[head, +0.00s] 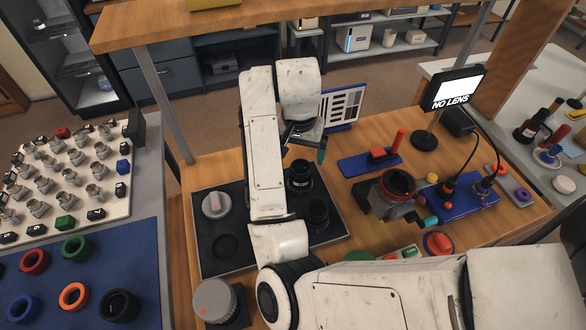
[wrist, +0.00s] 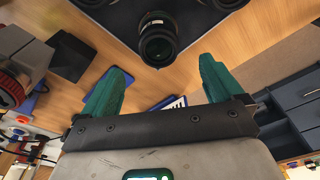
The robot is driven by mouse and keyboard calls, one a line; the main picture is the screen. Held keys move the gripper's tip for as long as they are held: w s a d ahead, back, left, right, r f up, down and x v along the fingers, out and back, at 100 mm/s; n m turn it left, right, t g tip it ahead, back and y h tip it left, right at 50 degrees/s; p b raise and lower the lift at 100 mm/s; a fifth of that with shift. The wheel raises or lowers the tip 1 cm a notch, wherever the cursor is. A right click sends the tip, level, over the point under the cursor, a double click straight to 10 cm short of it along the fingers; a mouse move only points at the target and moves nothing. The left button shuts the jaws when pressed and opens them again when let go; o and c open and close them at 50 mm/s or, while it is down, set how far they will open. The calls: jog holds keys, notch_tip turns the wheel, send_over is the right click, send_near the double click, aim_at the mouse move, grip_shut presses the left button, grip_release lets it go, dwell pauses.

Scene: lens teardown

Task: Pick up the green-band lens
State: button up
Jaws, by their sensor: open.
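A black lens (wrist: 158,42) shows in the wrist view, beyond and between my gripper's fingertips; I cannot tell the colour of its band for sure. In the head view a black lens (head: 300,176) stands upright at the right back of the dark tray (head: 262,258), just below my gripper. A second black lens (head: 316,212) stands in front of it. No clearly green band shows on either. My gripper (head: 307,148) is open and empty, with teal fingers; its fingertips (wrist: 160,72) are apart from the lens in the wrist view.
A grey-capped round part (head: 216,204) sits at the tray's left. To the right are a red-handled tool on a blue base (head: 370,160), a grey device with a red ring (head: 397,184) and a monitor reading "NO LENS" (head: 454,90). A striped chart (head: 342,105) stands behind.

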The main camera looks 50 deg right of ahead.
aim_at(301, 167)
jog(key=f+b, duration=0.1)
jog(key=f, duration=0.2)
jog(key=f+b, duration=0.1)
jog(key=f, duration=0.1)
jog(key=shift+w+d+f+b, duration=0.1)
jog(key=shift+d+f+b, duration=0.1)
jog(key=shift+d+b, duration=0.15)
jog(key=shift+d+f+b, duration=0.1)
jog(key=shift+f+b, duration=0.25)
jog(key=shift+f, duration=1.85)
jog(key=c, duration=1.4)
jog(key=shift+o, duration=0.2)
jog(key=shift+r, duration=0.1)
